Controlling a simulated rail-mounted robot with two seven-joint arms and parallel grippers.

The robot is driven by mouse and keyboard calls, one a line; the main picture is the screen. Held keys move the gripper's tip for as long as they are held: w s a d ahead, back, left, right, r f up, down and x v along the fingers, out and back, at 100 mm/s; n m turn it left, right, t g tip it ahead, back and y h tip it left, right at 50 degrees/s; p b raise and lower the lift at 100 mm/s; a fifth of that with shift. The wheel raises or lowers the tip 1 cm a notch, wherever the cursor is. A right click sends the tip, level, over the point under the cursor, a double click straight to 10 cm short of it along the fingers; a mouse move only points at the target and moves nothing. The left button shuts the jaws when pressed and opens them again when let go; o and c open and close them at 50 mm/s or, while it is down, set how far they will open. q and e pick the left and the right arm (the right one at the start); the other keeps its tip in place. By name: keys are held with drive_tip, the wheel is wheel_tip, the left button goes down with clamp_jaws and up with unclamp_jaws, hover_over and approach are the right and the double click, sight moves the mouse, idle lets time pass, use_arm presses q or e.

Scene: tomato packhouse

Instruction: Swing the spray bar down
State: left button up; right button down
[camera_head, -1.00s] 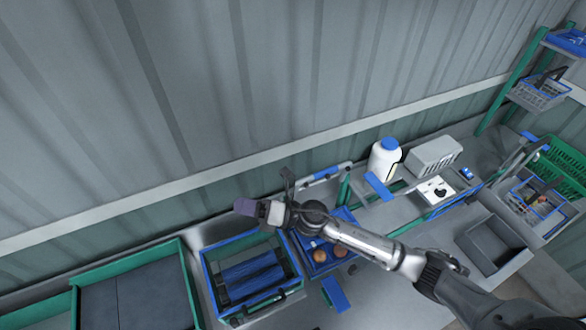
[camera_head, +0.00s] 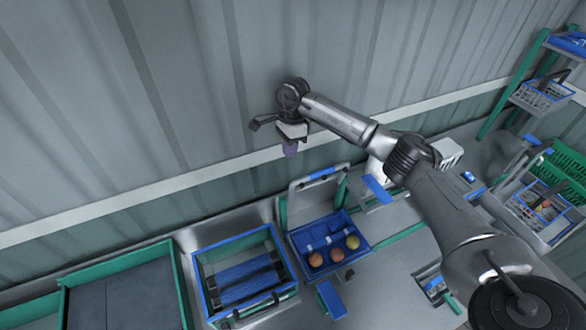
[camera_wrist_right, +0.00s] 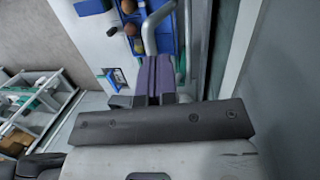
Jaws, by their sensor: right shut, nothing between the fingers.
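The spray bar appears to be the grey hoop with a blue grip (camera_head: 321,174). It stands raised at the back of a blue tray (camera_head: 303,242) holding three red to yellow tomatoes (camera_head: 337,254). A grey bent tube, probably part of this bar, shows in the right wrist view (camera_wrist_right: 150,32) just beyond the fingers. My right gripper (camera_head: 290,149) has purple fingers and is shut and empty. In the head view it appears above and left of the blue grip, against the wall. Its fingers show in the wrist view (camera_wrist_right: 155,76). My left gripper is not in view.
A blue-rimmed crate (camera_head: 207,277) stands left of the tray, with a green-edged bin (camera_head: 118,262) further left. A white bottle (camera_head: 376,170) is partly hidden by my right arm. The corrugated wall (camera_head: 200,90) rises close behind. Wire baskets (camera_head: 541,95) stand far right.

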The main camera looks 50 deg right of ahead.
drive_tip(key=shift+g+h, duration=0.6)
drive_tip(key=d+r, duration=0.1)
drive_tip(key=s+d+r, duration=0.1)
drive_tip(key=d, duration=0.1)
drive_tip(key=shift+d, duration=0.2)
drive_tip(key=p+x, duration=0.3)
drive_tip(key=x, duration=0.7)
